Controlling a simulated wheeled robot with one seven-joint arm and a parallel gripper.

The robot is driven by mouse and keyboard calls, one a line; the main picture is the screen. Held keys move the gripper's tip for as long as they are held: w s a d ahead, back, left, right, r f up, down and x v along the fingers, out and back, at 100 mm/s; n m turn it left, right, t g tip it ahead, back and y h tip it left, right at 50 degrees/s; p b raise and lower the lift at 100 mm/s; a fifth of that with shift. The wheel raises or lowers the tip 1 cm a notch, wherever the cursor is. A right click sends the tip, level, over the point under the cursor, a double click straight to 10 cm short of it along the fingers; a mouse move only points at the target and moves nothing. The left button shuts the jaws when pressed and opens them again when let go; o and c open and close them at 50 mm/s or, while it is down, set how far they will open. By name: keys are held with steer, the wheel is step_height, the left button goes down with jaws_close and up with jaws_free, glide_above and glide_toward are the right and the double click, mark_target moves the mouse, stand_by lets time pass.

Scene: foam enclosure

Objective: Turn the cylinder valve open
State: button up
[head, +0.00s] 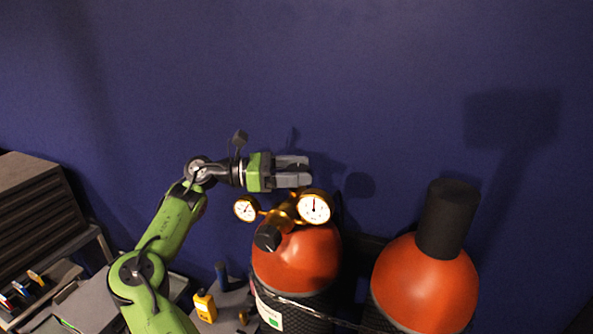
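An orange gas cylinder (297,260) stands at the lower middle of the head view. On its top is a brass valve body (282,218) with two round gauges, a small left one (246,208) and a larger right one (315,208). A black knob (268,238) sits at the front end of the brass body. My gripper (308,171) points right, and in the picture it lies just above the gauges. I see no clear contact with the valve or knob.
A second orange cylinder (425,285) with a black cap (448,218) stands to the right. A yellow bottle (205,306) and a dark blue item (221,274) are at the lower left. A dark cabinet (40,215) stands far left. A blue wall is behind.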

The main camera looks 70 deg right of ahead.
mark_target(296, 168)
steer(key=c, duration=0.6)
steer(key=shift+f+n+t+h+b, duration=0.2)
steer(key=shift+n+t+h+b, duration=0.2)
steer(key=shift+n+h+b, duration=0.45)
steer(key=shift+r+n+t+h+b, duration=0.15)
steer(key=shift+n+t+h, duration=0.25)
steer(key=shift+h, duration=0.35)
steer(key=shift+f+n+t+h+b, duration=0.15)
steer(key=shift+n+t+h, duration=0.2)
steer(key=shift+h, duration=0.35)
steer(key=shift+r, duration=0.1)
steer(key=o, duration=0.9)
steer(key=shift+o, duration=0.2)
step_height(296, 168, up, 10)
steer(key=shift+r+p, duration=0.1)
steer(key=shift+p, duration=0.85)
